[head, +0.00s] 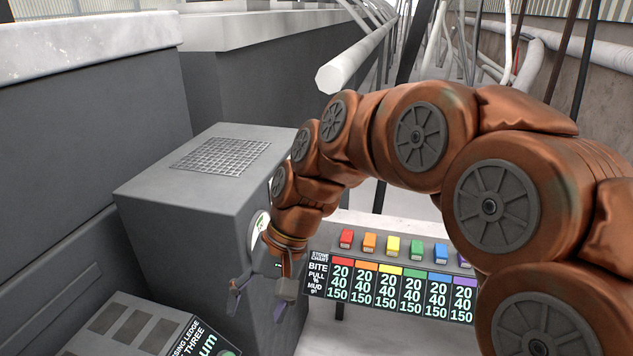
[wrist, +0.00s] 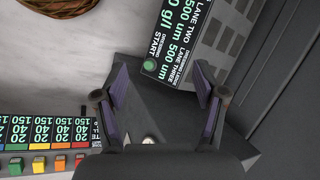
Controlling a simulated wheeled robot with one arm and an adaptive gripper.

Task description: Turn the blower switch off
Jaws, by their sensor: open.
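My gripper (head: 257,299) is open and points down in front of the grey box (head: 225,160) with a mesh grille on top. It also shows in the wrist view (wrist: 161,88), with its purple-lined fingers spread and nothing between the tips. A small pale knob-like part (wrist: 149,140) shows low between the fingers on a dark surface; I cannot tell whether it is the blower switch. A round pale dial (head: 260,226) on the box's side is partly hidden by my arm. No switch labelled blower can be read.
Several coloured switches stand above a number chart (head: 400,288) at right. A woven brown ring (wrist: 58,5) lies on the pale slab.

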